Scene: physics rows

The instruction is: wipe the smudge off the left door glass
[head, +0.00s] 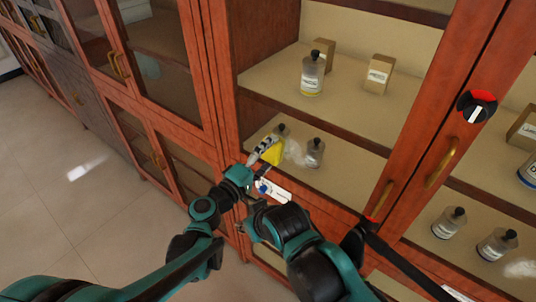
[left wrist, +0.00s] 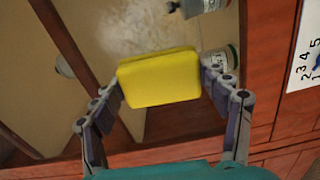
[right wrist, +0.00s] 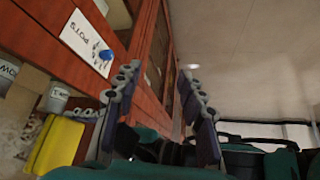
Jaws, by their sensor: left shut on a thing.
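My left gripper (head: 264,158) is shut on a yellow sponge (head: 273,153), held at the left door glass low on the middle cabinet. The sponge (left wrist: 160,77) spans both fingers in the left wrist view; whether it touches the glass is unclear. A pale, cloudy smudge (head: 295,151) shows on the glass just right of the sponge, and also in the left wrist view (left wrist: 130,28). My right gripper (right wrist: 158,90) is open and empty, its fingers apart; the sponge shows at the left of that view. In the head view its fingers are mostly hidden behind its arm.
Bottles (head: 312,73) and small boxes (head: 379,73) stand on shelves behind the glass. A white card with a blue knob (head: 262,188) is below the sponge. Brass handles (head: 441,163) and a red-black knob (head: 478,107) are at the right. Open floor (head: 80,200) lies left.

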